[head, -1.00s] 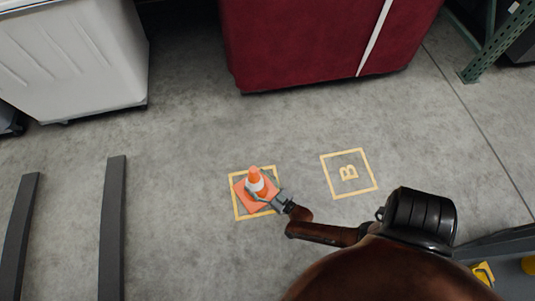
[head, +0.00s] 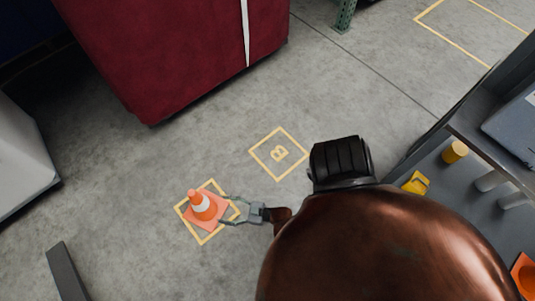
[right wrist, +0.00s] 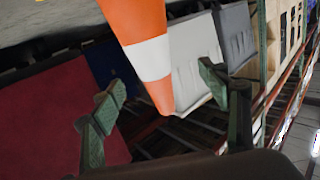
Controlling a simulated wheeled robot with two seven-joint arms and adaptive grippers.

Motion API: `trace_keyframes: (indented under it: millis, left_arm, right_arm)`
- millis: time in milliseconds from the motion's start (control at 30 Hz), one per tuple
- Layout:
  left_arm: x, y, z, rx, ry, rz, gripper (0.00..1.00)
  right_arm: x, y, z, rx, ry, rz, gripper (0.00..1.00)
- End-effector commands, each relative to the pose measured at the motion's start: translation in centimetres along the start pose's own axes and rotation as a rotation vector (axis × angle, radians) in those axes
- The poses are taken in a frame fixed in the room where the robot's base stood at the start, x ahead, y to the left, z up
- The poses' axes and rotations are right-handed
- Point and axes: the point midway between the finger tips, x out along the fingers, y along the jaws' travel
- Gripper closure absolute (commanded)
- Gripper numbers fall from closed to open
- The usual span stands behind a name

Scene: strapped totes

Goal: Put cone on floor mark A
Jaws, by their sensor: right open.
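The orange cone (head: 203,207) with a white band stands upright on its square base inside the left yellow floor square (head: 201,239). Its base covers the middle of that square, so no letter shows there. The base looks slightly turned against the square's lines. My right gripper (head: 226,210) is open just right of the cone, fingers spread and empty. In the right wrist view the cone (right wrist: 148,55) appears upside down beyond the open fingers, with a gap to them. My left gripper is not in view.
A second yellow square marked B (head: 279,154) is empty, up and right. A dark red covered block (head: 170,50) stands behind. A grey shelf unit at right holds a yellow cylinder (head: 454,151) and an orange item (head: 524,272). The floor around the cone is clear.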

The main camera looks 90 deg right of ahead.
Motion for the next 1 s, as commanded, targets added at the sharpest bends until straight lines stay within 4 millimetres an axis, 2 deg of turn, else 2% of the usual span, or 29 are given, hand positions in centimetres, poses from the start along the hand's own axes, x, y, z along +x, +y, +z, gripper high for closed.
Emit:
trace_keyframes:
  millis: [167, 333, 500, 600, 733, 1000]
  left_arm:
    - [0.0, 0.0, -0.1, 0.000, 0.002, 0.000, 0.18]
    - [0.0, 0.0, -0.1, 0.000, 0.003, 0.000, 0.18]
    - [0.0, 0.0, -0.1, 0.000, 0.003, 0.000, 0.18]
    - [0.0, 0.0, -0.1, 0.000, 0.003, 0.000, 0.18]
    - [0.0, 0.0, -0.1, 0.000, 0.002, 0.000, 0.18]
    - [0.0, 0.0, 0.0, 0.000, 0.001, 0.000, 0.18]
  right_arm:
    - [-5.1, -4.1, 0.8, 0.045, -0.228, -0.152, 0.31]
    - [-12.2, -8.0, -0.5, 0.057, -0.501, -0.281, 0.31]
    - [-18.7, -9.5, -3.4, 0.042, -0.731, -0.334, 0.31]
    - [-21.1, -9.6, -5.0, 0.034, -0.818, -0.340, 0.31]
    - [-22.7, -9.5, -6.1, 0.027, -0.877, -0.339, 0.31]
    - [-22.9, -9.5, -6.2, 0.025, -0.887, -0.340, 0.31]
